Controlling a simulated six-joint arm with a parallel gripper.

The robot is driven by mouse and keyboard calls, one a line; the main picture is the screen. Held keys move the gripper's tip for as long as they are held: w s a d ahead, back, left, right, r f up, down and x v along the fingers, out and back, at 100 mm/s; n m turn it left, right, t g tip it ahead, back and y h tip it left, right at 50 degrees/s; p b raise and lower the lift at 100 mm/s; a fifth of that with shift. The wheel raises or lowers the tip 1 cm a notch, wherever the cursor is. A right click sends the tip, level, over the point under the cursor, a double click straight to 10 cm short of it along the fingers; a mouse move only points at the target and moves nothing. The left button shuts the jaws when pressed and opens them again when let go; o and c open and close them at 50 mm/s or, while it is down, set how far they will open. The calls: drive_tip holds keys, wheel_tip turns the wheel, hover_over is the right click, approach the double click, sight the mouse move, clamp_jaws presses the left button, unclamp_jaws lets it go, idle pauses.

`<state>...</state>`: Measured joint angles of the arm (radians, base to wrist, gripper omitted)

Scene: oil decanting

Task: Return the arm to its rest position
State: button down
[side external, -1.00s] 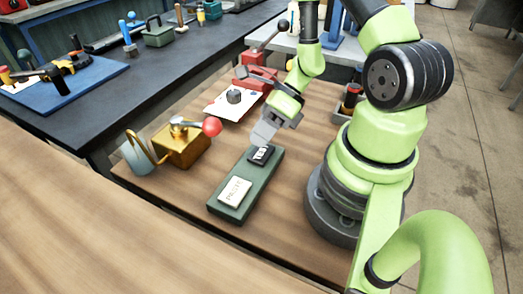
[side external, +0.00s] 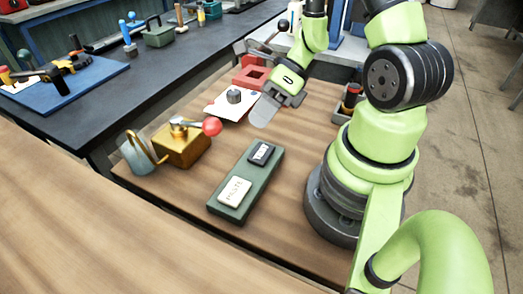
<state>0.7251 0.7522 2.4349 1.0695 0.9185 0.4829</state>
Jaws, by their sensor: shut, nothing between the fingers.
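My gripper (side external: 264,111) hangs in the air above the wooden table, right of the white sheet and beyond the green board. Its fingers look closed together, with nothing seen between them. It touches no object that I can make out. The green arm (side external: 313,38) reaches down to it from the upper right.
A green board (side external: 231,211) with a black label and a cream label lies on the wooden table. A grey part (side external: 233,96) sits on a white sheet. A red press (side external: 249,77) stands behind.

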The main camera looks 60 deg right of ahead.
idle(0.4)
drive_tip(key=s+a+r+n+t+h, duration=0.1)
drive_tip(key=s+a+r+n+h, duration=0.1)
drive_tip(key=r+n, duration=0.8)
drive_tip(key=s+a+r+n+t+h, duration=0.2)
drive_tip(key=r+n, duration=0.8)
drive_tip(key=n, duration=0.7)
drive_tip(key=shift+s+a+r+n+h, duration=0.4)
drive_tip(key=shift+s+a+h, duration=0.45)
drive_tip(key=shift+s+h, duration=0.35)
